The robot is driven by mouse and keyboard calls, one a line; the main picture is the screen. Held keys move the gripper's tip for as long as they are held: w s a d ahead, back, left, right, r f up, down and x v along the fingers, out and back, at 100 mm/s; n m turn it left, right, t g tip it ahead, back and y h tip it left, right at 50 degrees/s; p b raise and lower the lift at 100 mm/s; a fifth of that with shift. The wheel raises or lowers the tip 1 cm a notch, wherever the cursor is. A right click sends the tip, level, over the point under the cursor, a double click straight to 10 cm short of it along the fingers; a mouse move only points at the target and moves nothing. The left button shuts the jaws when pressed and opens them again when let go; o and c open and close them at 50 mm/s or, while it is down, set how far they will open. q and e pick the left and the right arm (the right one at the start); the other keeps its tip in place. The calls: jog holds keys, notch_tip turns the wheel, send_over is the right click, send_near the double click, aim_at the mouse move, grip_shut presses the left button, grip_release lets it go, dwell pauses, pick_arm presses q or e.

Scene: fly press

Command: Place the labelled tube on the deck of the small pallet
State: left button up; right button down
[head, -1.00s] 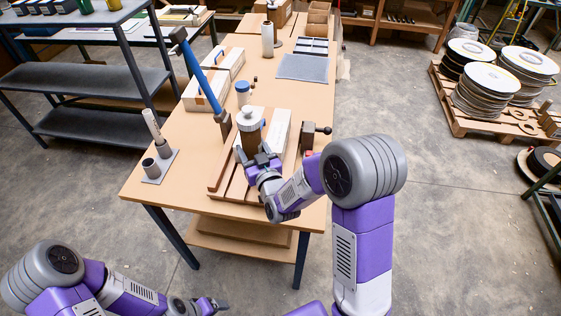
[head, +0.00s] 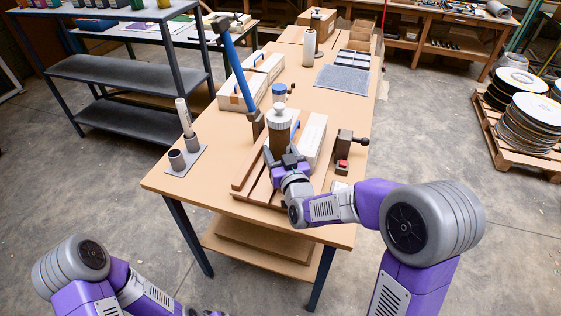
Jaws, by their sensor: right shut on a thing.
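A brown cylinder with a white stepped cap (head: 279,128), which I take for the labelled tube, stands upright in my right gripper. No label can be read on it. My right gripper (head: 287,160) is shut on it from the near side and hides its lower end. The small pallet (head: 258,191), of reddish-brown slats, lies below the gripper near the table's front edge. I cannot tell whether the tube touches its deck. My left gripper (head: 207,313) shows only as a sliver at the bottom edge, away from the table; its jaws are unclear.
A long white box (head: 315,135) lies close right of the tube. A blue-handled lever (head: 238,70) rises just left. A blue-capped jar (head: 279,92) stands behind. A dark block with a knob (head: 344,145) is to the right. A plate with cups (head: 187,158) stands front left.

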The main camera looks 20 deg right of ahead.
jog(key=shift+f+b, duration=0.4)
jog(key=shift+f, duration=1.2)
jog(key=shift+f, duration=0.1)
jog(key=shift+c, duration=1.2)
grip_release()
